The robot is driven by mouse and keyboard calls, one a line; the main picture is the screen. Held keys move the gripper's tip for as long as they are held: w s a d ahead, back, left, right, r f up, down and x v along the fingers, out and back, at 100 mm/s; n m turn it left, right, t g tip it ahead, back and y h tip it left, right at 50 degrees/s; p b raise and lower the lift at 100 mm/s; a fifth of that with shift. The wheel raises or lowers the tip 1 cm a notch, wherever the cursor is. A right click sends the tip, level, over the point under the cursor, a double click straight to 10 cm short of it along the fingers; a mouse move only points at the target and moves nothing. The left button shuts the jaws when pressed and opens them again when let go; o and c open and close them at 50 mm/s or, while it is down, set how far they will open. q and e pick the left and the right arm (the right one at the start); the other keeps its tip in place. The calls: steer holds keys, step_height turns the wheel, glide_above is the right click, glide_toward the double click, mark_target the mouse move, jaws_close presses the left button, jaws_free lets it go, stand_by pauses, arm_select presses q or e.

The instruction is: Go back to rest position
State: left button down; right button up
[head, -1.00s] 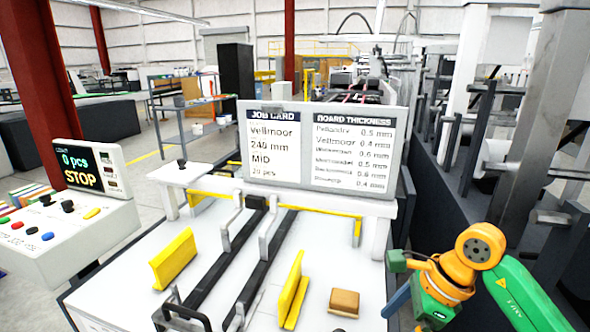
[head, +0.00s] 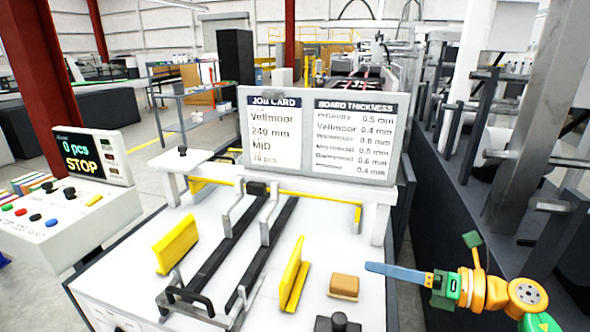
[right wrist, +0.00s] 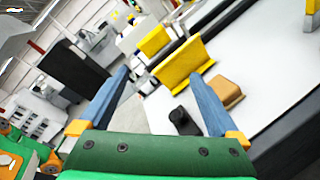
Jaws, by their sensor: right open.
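My right gripper (head: 400,273) is in the lower right of the head view, beside the right edge of the white table (head: 215,270). In the right wrist view its two blue fingers (right wrist: 160,108) are spread wide with nothing between them. A brown block (head: 344,286) lies on the table to the left of the fingertips, apart from them. It also shows in the right wrist view (right wrist: 226,92). My left gripper is not in the head view.
Yellow guides (head: 293,274) and black rails (head: 262,250) stand on the table. A job card board (head: 317,136) rises at its back. A black knob (head: 338,322) is at the front edge. A control panel (head: 60,215) is at left, dark machinery (head: 460,210) at right.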

steer(key=w+d+r+m+t, duration=0.5)
steer(key=d+r+m+t, duration=0.1)
steer(key=r+m+t, duration=0.35)
steer(key=w+d+f+m+t+h, duration=0.1)
steer(key=w+d+m+h, duration=0.1)
steer(key=d+m+h, duration=0.85)
steer(key=w+d+f+m+t+h, duration=0.1)
steer(key=w+d+m+h, duration=0.35)
steer(key=m, duration=0.85)
steer(key=s+a+f+m+g+h, duration=0.1)
steer(key=s+f+m+g, duration=0.15)
steer(key=f, duration=1.05)
steer(key=s+a+f+m+g+h, duration=0.1)
steer(key=s+f+g, duration=0.3)
steer(key=f, duration=1)
steer(key=s+a+f+g, duration=0.3)
steer(key=s+f, duration=0.6)
steer(key=f, duration=0.4)
steer(key=s+a+f+g+y, duration=0.1)
steer(key=s+a+f+g, duration=0.2)
steer(key=s+f, duration=0.3)
steer(key=s+a+f+g+y, duration=0.1)
steer(key=s+a+f+g, duration=0.2)
steer(key=s, duration=1.4)
steer(key=s+a+f+g+y, duration=0.1)
steer(key=s+a+f+g, duration=0.2)
steer(key=s+a+f, duration=0.5)
steer(key=s+f+m, duration=0.1)
steer(key=s, duration=0.3)
steer(key=shift+s, duration=0.2)
